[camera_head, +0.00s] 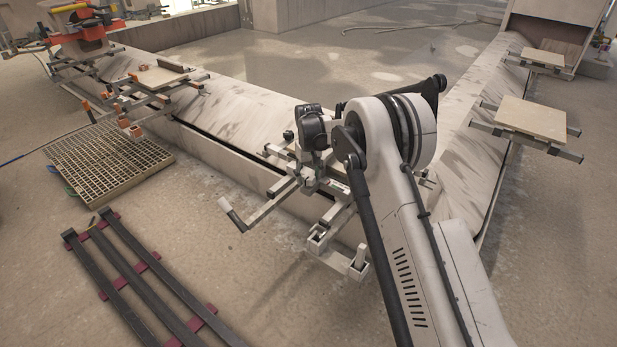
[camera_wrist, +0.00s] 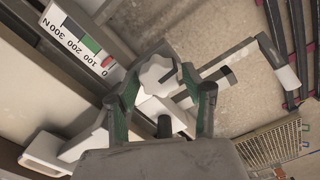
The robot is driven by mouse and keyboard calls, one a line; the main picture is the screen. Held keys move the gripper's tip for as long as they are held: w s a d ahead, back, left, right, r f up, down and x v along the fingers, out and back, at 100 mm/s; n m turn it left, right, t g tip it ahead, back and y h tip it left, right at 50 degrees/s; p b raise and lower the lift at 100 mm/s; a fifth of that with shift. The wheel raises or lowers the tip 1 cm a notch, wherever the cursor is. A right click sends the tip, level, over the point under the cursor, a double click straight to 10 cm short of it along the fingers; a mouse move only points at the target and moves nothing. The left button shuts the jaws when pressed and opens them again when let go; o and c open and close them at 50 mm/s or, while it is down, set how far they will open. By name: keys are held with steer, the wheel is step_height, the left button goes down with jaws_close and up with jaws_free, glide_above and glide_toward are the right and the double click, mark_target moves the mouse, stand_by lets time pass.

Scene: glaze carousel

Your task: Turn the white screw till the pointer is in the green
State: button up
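The white screw, a lobed knob (camera_wrist: 157,74), is in the middle of the wrist view. My gripper (camera_wrist: 161,82) has one finger on each side of it, and the fingers look spread with a gap at least on the right side. A force scale (camera_wrist: 82,44), marked 0 to 300 N, lies at upper left with a green band (camera_wrist: 89,43). A red mark (camera_wrist: 108,62), perhaps the pointer, sits near the 0 end, outside the green.
A bar with a pale grip (camera_wrist: 286,78) sticks out right of the screw; a similar grip shows in the head view (camera_head: 232,215). A grate (camera_head: 108,158) and dark rails (camera_head: 140,280) lie on the floor. Boards on brackets (camera_head: 530,117) stand at right.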

steer(key=c, duration=0.7)
steer(key=shift+m, duration=0.3)
steer(key=m, duration=0.3)
steer(key=shift+m, duration=0.3)
steer(key=shift+d+m, duration=0.1)
steer(key=shift+m, duration=2.1)
steer(key=o, duration=1.1)
